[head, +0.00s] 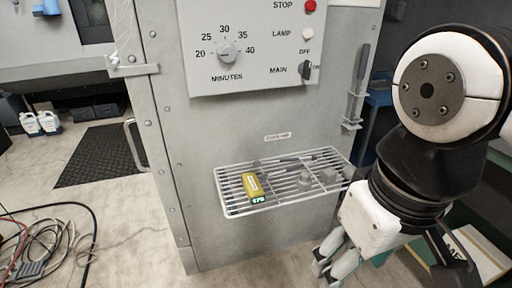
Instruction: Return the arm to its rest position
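My arm reaches down the right side of the head view. My gripper (325,268) hangs at its lower end, in front of and below the right part of the wire shelf (228,209). Its fingers point down and to the left. Their tips are small and partly overlap, so I cannot tell how far apart they are. I see nothing clearly held between them. The gripper appears clear of the shelf, with floor behind it.
The shelf holds a yellow device (253,186) with a green display and several grey parts. Above it is a control panel (255,45) with a dial and switches. A dark mat (100,155) and loose cables (45,245) lie on the floor at left.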

